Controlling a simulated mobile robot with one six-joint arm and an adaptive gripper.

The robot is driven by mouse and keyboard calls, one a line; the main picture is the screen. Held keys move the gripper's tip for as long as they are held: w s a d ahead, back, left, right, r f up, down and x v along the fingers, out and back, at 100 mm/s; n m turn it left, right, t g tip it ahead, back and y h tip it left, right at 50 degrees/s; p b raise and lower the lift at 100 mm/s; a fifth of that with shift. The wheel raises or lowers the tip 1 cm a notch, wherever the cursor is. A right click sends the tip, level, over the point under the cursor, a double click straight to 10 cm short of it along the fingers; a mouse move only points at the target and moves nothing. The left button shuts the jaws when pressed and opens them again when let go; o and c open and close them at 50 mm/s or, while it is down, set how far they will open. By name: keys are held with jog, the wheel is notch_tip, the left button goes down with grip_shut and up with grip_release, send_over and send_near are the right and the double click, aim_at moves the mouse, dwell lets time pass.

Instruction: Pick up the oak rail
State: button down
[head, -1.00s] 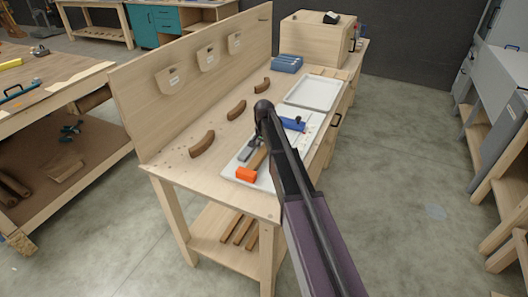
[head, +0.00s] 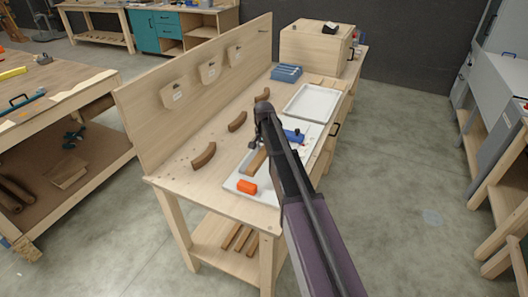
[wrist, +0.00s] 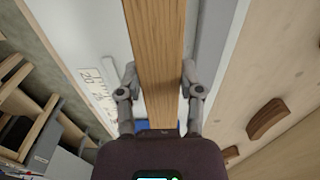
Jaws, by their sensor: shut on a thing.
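The oak rail is a straight, light brown bar (head: 257,160) at the white board (head: 233,184) on the bench, and its near end shows in the head view. In the wrist view the rail (wrist: 158,50) runs up the middle between my two fingers. My gripper (wrist: 158,75) is shut on the rail, with one finger against each side. In the head view my arm hides much of my gripper and the rail's far part. I cannot tell exactly how far the rail is above the board.
An orange block (head: 247,187) lies on the board's near end and a blue item (head: 293,135) lies farther back. Curved brown pieces (head: 204,155) lie along the bench's left. An empty white tray (head: 313,98) and a wooden box (head: 312,46) stand behind. The upright back panel (head: 190,90) bounds the left side.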

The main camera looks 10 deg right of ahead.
aim_at(264, 150)
jog(key=shift+r+p, duration=1.55)
jog(key=shift+r, duration=0.45)
jog(key=shift+d, duration=0.1)
